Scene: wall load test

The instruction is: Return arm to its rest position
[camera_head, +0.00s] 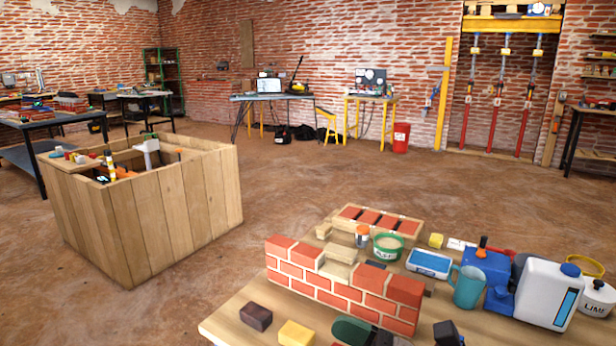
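Neither of my arms nor grippers can be made out in the head view. A wooden worktable (236,318) stands at the front right. On it is a small red brick wall (345,293) with pale mortar joints. The wall's top is stepped, with a lower tan block in the gap near its middle.
Behind the wall are a brick tray (378,219), green tub (388,247), teal mug (468,287) and white jug (545,292). A dark brick (256,316) and yellow block (296,333) lie in front. A wooden crate (150,215) stands left; the floor between is clear.

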